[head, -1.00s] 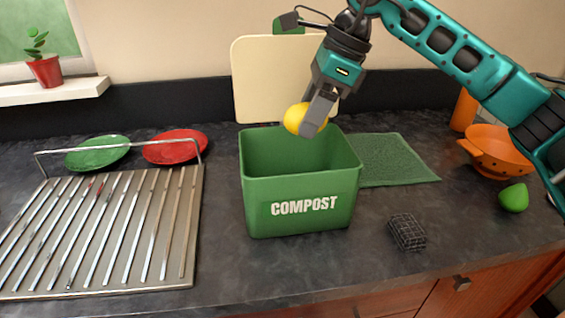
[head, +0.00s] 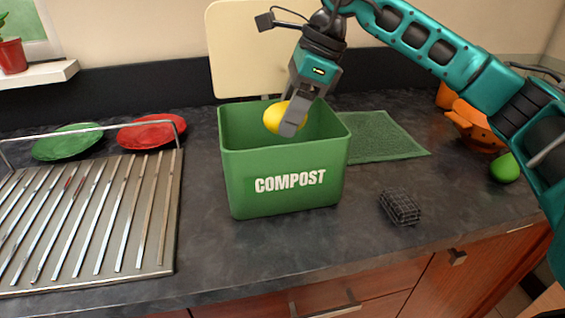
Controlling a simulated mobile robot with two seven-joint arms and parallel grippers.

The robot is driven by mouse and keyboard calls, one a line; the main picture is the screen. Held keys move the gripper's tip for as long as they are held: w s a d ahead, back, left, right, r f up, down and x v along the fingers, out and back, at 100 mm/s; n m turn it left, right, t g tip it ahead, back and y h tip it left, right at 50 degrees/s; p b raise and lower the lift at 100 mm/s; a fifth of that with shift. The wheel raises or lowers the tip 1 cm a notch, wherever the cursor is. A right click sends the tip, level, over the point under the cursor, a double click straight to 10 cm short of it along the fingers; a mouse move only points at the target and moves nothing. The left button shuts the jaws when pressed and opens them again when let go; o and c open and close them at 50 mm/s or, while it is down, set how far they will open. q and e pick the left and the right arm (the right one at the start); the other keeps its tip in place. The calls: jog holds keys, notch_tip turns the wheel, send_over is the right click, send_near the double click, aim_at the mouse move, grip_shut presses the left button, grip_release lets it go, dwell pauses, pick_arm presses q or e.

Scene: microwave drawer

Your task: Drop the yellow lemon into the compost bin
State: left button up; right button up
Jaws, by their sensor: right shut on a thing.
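The yellow lemon (head: 272,118) is held in my right gripper (head: 290,122), which is shut on it and points down. The lemon shows over the opening of the green compost bin (head: 285,183), in front of its back inner wall. I cannot tell whether it is just above the rim or slightly below it. The bin stands upright on the dark counter with white "COMPOST" lettering on its front. The far side of the lemon and the bin's floor are hidden. My left gripper is not in view.
A metal dish rack (head: 90,215) lies at the left, with a green plate (head: 68,142) and a red plate (head: 150,133) behind it. A cutting board (head: 240,50), green cloth (head: 385,138), wire sponge (head: 400,207), orange colander (head: 472,125) and green lime (head: 504,168) surround the bin.

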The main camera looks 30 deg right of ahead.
jog(key=o, duration=1.2)
jog(key=shift+r, duration=0.1)
jog(key=p+v, duration=0.1)
jog(key=v, duration=1.2)
jog(key=shift+s, duration=0.1)
